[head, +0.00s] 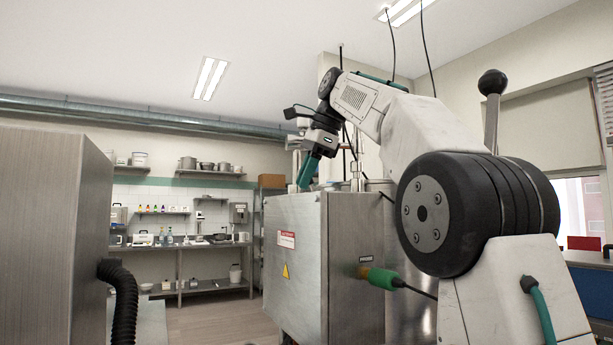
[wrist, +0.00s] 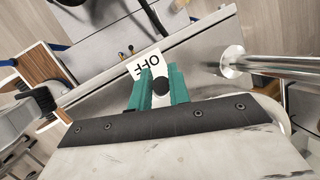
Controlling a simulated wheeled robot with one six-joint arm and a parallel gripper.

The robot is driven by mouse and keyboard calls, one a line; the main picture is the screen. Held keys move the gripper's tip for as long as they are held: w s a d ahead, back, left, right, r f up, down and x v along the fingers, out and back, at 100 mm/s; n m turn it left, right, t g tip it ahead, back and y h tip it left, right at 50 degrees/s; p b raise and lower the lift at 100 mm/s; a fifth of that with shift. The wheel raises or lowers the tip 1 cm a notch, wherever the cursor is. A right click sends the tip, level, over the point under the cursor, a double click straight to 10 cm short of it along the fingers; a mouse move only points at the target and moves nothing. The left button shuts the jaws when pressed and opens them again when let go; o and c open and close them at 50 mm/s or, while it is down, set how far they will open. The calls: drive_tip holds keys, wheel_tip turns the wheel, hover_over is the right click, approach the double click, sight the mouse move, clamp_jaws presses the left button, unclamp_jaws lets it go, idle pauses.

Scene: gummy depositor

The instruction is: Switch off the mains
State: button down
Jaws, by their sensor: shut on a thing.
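A white plate marked OFF (wrist: 150,63) shows just past the fingertips; any ON marking is hidden. In the head view my gripper (head: 304,184) reaches down to the top edge of the steel cabinet (head: 347,232), with the knob hidden there. The cabinet bears a red and white label (head: 286,239) and a yellow warning triangle (head: 286,271). I cannot tell the switch's position.
A green plug (head: 381,278) with a cable sits at the cabinet's right side. A steel post (wrist: 270,66) rises close to my gripper. A large steel block with a black hose (head: 122,297) stands at left. Open floor (head: 205,322) lies between cabinet and back bench (head: 195,247).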

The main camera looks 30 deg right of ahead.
drive_tip(key=c, duration=1.3)
unclamp_jaws()
drive_tip(key=shift+c, duration=0.2)
drive_tip(key=shift+w+r, duration=0.1)
drive_tip(key=shift+r, duration=1.7)
drive_tip(key=s+a+r, duration=0.1)
drive_tip(key=s+a, duration=0.1)
drive_tip(key=s, duration=1.4)
drive_tip(key=shift+r, duration=0.2)
drive_tip(key=shift+a, duration=0.1)
